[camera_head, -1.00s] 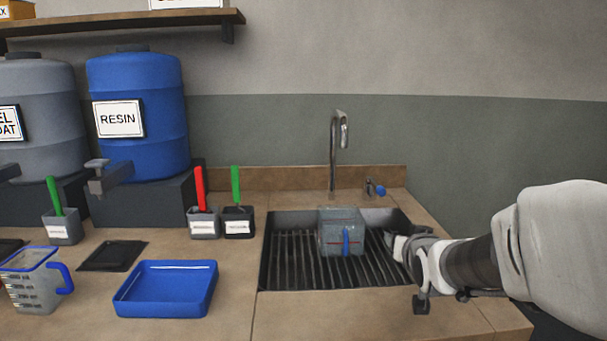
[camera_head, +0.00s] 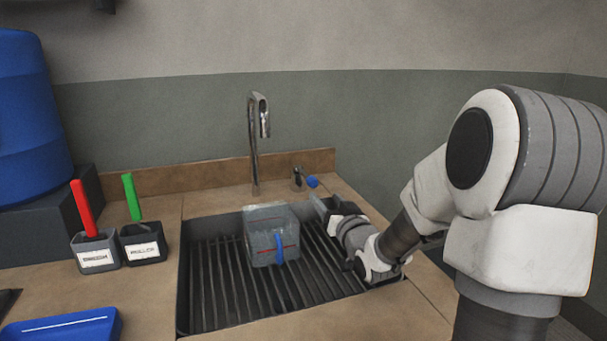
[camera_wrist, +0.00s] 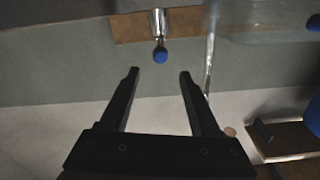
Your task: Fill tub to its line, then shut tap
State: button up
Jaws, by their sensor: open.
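The clear tub (camera_head: 265,235) stands upright on the ribbed sink floor, under the spout side of the chrome tap (camera_head: 253,140). It has a red line and a blue handle facing me. I cannot make out a water stream or the level inside. The tap's lever has a blue knob (camera_head: 312,181) on the counter behind the sink's right corner. My gripper (camera_head: 322,205) is right of the tub, below and in front of the knob. In the wrist view my gripper (camera_wrist: 159,74) is open and empty, with the blue knob (camera_wrist: 160,56) apart, beyond its fingertips.
The dark sink (camera_head: 215,285) has ribs and free room left of the tub. A grey pot (camera_head: 96,258) with a red-handled tool and a black pot (camera_head: 143,250) with a green-handled one stand left of it. A blue tray (camera_head: 65,328) is at the lower left.

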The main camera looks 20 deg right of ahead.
aim_at(301, 168)
jog(key=w+b, duration=0.2)
jog(key=w, duration=1.4)
jog(key=shift+w+d+b, duration=0.1)
jog(key=shift+w+b, duration=0.2)
jog(key=shift+b, duration=0.1)
grip_shut()
jog(key=shift+d, duration=0.1)
dwell(0.6)
